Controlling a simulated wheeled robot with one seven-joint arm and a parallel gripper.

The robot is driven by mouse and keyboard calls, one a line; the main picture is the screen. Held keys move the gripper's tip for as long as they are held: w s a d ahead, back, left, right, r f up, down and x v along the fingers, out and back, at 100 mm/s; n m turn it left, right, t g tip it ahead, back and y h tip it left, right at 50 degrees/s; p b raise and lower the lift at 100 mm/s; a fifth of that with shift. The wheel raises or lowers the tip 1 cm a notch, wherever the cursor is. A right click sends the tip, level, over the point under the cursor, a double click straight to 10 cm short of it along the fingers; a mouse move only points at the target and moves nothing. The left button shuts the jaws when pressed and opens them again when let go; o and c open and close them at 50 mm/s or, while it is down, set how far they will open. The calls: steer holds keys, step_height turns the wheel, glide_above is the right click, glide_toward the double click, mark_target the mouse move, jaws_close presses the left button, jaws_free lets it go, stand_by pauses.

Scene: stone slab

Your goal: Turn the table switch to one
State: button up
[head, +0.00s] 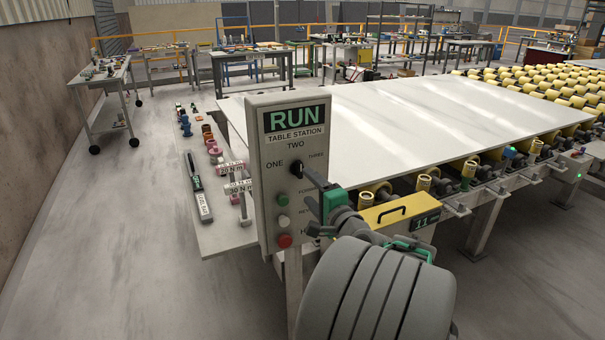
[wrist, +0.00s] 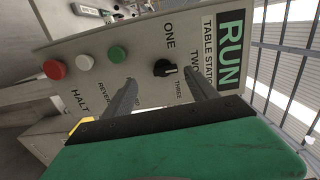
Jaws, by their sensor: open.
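The table switch is a black rotary knob (head: 297,168) on a grey control panel (head: 260,215) marked RUN and TABLE STATION. The labels ONE, TWO and THREE surround it. In the wrist view the knob (wrist: 163,68) shows clearly, and its pale mark seems to point toward TWO. My gripper (wrist: 160,78) is open, with one finger on either side of the knob in that view. The fingers appear in front of the panel; I cannot tell whether either touches the knob. In the head view my gripper (head: 318,180) is just right of the knob, partly hiding the panel's edge.
Below the knob are a green button (wrist: 117,54), a white button (wrist: 86,62) and a red button (wrist: 54,70). A large pale slab (head: 400,115) lies behind the panel on a roller table. Open floor (head: 110,220) lies to the left.

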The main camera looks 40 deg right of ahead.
mark_target(299, 169)
steer(key=d+p+x, duration=0.1)
steer(key=x, duration=0.6)
steer(key=shift+r+m+h+p, duration=0.3)
steer(key=shift+r+p, duration=0.05)
steer(key=shift+r, duration=0.05)
steer(key=shift+d, duration=0.1)
steer(key=shift+c, duration=0.2)
steer(key=c, duration=1.3)
